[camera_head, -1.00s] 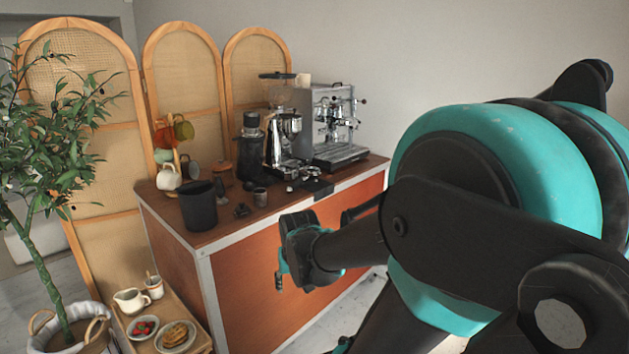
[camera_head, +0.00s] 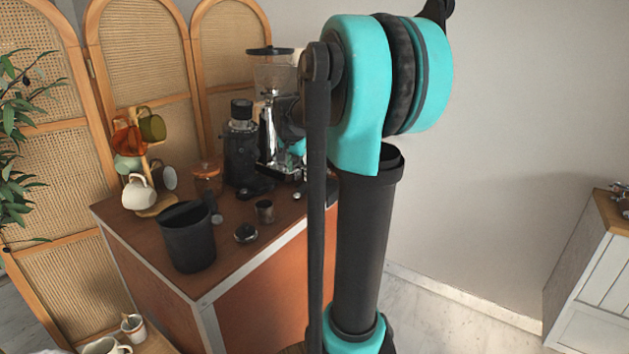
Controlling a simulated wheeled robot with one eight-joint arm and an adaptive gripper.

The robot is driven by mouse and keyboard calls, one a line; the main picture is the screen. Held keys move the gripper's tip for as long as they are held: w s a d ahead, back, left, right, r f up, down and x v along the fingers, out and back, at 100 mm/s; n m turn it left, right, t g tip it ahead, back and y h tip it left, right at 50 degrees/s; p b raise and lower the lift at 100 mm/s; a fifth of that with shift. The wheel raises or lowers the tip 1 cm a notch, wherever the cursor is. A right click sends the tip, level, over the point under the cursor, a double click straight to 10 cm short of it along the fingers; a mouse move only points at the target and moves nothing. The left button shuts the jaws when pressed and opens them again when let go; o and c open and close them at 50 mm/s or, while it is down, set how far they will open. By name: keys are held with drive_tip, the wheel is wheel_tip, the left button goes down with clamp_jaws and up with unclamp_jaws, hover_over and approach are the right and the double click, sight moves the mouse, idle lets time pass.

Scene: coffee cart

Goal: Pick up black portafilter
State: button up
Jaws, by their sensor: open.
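A dark, low object with a handle (camera_head: 256,191), which looks like the black portafilter, lies on the wooden cart top (camera_head: 150,232) at the foot of the grinder. It is small in the picture, so its exact shape is hard to tell. My gripper (camera_head: 291,120) shows only in part, as dark and teal pieces left of my raised arm, in front of the grinder area. Its jaws are open, but the fingertips are largely hidden. I see nothing held. My arm hides the espresso machine and the cart's right side.
A black bin (camera_head: 188,240), a metal cup (camera_head: 265,211) and a round dark tool (camera_head: 246,234) stand near the front edge. A black grinder (camera_head: 241,155), a chrome grinder (camera_head: 268,140), a lidded jar (camera_head: 207,178) and a mug rack (camera_head: 156,206) stand behind.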

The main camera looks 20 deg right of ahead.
sight(302, 187)
drive_tip(key=x, duration=0.4)
drive_tip(key=shift+w+d+f, duration=0.1)
drive_tip(key=shift+f, duration=0.3)
drive_tip(key=shift+d+x, duration=0.15)
drive_tip(key=shift+x, duration=1.2)
drive_tip(key=shift+d+x, duration=0.15)
drive_tip(key=shift+x, duration=1.15)
drive_tip(key=shift+w+r, duration=0.1)
clamp_jaws()
